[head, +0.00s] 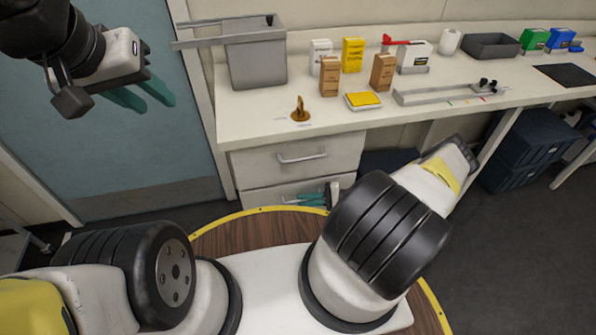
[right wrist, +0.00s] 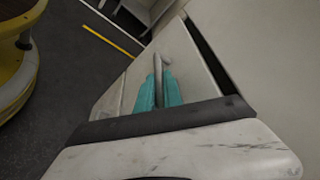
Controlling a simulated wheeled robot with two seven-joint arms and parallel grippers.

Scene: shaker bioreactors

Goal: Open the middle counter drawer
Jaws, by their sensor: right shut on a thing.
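The middle counter drawer (head: 257,197) is the grey front below the top drawer (head: 265,165). Its front (right wrist: 188,68) also shows tilted in the right wrist view, with a dark gap along one edge; I cannot tell how far it stands out. My right gripper (head: 315,198) is at this front, partly hidden by my arm in the head view. In the right wrist view its teal fingers (right wrist: 159,88) are shut on the bar handle (right wrist: 158,68), one on each side. My left gripper (head: 149,98) is raised at the upper left, open and empty, away from the counter.
The counter top (head: 260,120) carries a grey bin (head: 257,62), several small boxes, a yellow pad (head: 362,100) and a metal rack (head: 445,94). A blue-grey door (head: 110,150) stands left. Dark crates (head: 525,150) stand under the counter at right. Floor at lower right is clear.

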